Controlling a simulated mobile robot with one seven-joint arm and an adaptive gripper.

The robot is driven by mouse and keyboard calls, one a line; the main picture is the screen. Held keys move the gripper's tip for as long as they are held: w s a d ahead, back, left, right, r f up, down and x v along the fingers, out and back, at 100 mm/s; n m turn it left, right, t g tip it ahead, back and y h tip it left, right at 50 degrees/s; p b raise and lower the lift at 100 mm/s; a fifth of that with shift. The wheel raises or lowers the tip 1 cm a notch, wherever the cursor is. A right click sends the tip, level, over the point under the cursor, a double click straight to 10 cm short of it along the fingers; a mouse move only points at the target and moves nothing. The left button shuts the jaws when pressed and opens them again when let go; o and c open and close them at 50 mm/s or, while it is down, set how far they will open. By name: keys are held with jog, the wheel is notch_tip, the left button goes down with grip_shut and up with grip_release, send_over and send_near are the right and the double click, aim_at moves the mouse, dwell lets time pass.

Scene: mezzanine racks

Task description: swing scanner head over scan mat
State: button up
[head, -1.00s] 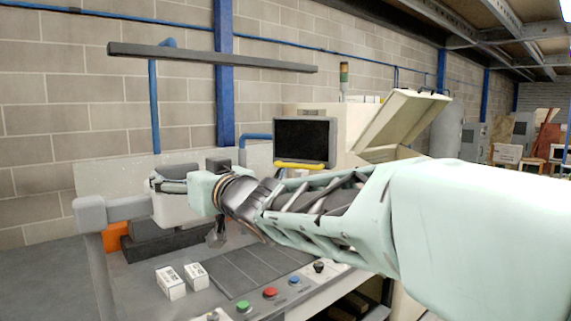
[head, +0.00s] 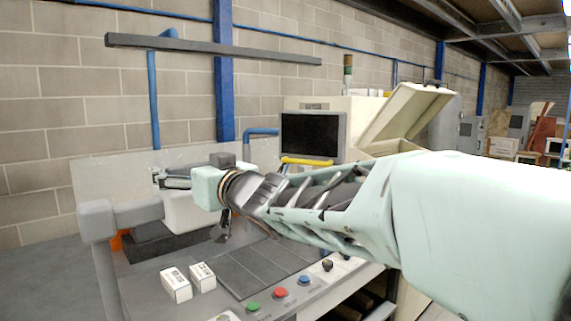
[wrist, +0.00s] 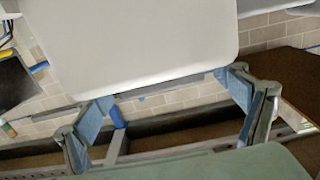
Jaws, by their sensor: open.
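The scanner head (head: 188,211) is a pale box on the end of a grey swing arm (head: 138,214), at the left of the bench in the head view. The scan mat (head: 258,268) is the dark panelled area right of and in front of it. My gripper (head: 170,179) is just above and behind the scanner head in the picture; I cannot tell whether they touch. In the wrist view my gripper (wrist: 168,112) has its two fingers wide apart with nothing clasped. A large pale panel, perhaps the scanner head, fills the upper middle there.
Two small white boxes (head: 188,281) stand left of the mat. Green, red and blue buttons (head: 281,293) and a black knob line the bench's front edge. A monitor (head: 309,136) and an open-lidded machine (head: 405,120) stand behind. A dark bar (head: 213,49) hangs above.

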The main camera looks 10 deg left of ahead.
jog(key=shift+w+a, duration=0.2)
jog(key=shift+a, duration=0.1)
jog(key=shift+d, duration=0.1)
jog(key=c, duration=1.7)
